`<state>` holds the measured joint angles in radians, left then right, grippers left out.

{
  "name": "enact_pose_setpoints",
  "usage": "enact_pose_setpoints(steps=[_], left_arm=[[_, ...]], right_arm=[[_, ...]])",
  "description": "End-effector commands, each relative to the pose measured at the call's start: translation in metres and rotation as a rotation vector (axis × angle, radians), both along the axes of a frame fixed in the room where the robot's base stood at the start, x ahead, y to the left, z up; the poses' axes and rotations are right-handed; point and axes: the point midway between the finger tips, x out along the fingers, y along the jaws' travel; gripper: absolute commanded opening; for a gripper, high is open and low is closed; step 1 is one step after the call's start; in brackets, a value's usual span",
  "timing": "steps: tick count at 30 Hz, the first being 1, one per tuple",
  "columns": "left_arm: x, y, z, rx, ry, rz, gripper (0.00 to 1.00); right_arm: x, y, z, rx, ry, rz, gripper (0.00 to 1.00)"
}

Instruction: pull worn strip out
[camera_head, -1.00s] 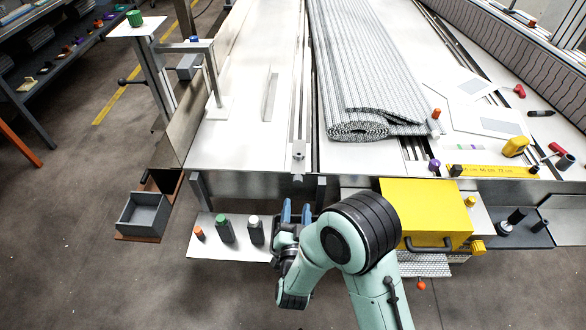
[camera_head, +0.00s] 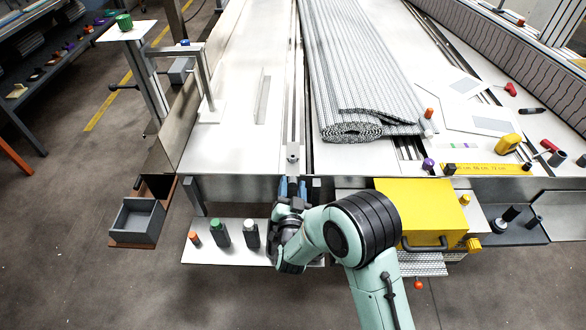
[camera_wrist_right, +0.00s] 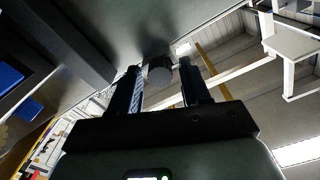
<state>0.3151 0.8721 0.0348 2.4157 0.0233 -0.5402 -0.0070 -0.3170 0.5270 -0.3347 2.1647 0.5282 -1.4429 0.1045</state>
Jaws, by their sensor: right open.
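A long narrow rail (camera_head: 296,95) with a pale strip along it runs lengthwise down the white conveyor frame (camera_head: 235,120). A small grey block (camera_head: 293,153) sits at its near end. I cannot tell how worn the strip is. My right gripper (camera_head: 291,184), with blue fingertips, is at the frame's front edge, just below that block. In the right wrist view its two dark fingers (camera_wrist_right: 160,92) are apart. A round grey end piece (camera_wrist_right: 160,69) shows between or just beyond the fingertips; contact is unclear. My left gripper is out of view.
A rolled grey belt (camera_head: 355,90) lies right of the rail. A yellow box (camera_head: 424,212) stands right of my right arm. A shelf (camera_head: 230,252) left of the gripper holds small bottles. A grey bin (camera_head: 137,220) is at far left.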

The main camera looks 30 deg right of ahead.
Motion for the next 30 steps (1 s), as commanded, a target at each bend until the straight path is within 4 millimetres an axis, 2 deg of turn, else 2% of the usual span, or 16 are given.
enact_pose_setpoints(steps=[2, 3, 6, 23, 30], left_arm=[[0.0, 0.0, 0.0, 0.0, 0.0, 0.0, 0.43], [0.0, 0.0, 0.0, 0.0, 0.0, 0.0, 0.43], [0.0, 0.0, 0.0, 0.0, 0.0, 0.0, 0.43], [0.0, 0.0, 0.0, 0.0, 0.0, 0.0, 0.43], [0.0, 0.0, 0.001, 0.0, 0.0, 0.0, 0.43]], right_arm=[[0.0, 0.0, 0.0, 0.0, 0.0, 0.0, 0.44], [0.0, 0.0, 0.0, 0.0, 0.0, 0.0, 0.31], [0.0, 0.0, 0.0, 0.0, 0.0, 0.0, 0.0], [-0.005, 0.004, 0.0, 0.001, 0.0, 0.001, 0.0], [-0.017, 0.012, -0.001, 0.002, 0.002, 0.001, 0.0]])
